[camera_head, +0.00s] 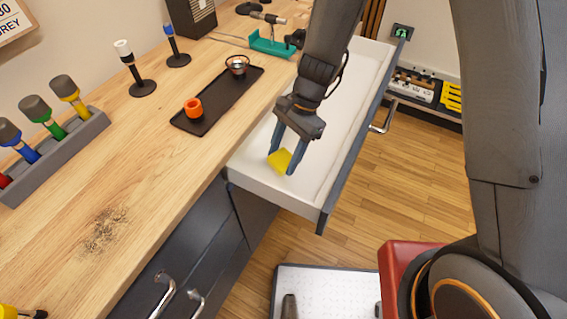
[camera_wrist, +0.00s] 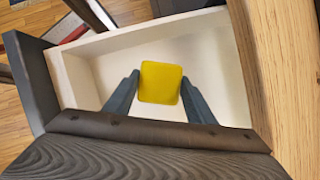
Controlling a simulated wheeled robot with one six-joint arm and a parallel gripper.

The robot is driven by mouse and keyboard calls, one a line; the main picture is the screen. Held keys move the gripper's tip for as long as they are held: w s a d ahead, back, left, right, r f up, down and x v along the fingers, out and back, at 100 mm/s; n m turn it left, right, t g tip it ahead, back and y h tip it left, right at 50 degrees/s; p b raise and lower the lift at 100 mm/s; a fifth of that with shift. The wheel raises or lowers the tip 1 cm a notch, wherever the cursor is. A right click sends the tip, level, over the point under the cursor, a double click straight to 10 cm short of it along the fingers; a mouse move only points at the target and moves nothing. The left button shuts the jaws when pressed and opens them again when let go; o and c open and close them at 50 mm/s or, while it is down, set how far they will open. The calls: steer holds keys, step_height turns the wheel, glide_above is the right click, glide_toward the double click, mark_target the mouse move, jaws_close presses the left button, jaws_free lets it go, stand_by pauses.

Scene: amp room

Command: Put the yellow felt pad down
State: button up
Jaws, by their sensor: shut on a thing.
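The yellow felt pad (camera_head: 280,160) is a small square between the fingertips of my gripper (camera_head: 281,164). My gripper is shut on the pad, over the front part of an open white-lined drawer (camera_head: 249,164). In the wrist view the pad (camera_wrist: 160,82) sits between the two blue-grey fingers of my gripper (camera_wrist: 160,88), with the white drawer interior (camera_wrist: 215,60) behind it. I cannot tell how far the pad is above the drawer floor. The visible drawer floor looks empty.
The wooden counter (camera_head: 130,195) lies left of the drawer. A white perforated surface (camera_head: 330,290) is below.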

mark_target(284, 166)
steer(key=shift+f+p, duration=0.3)
steer(key=shift+f, duration=1.8)
steer(key=shift+f, duration=0.1)
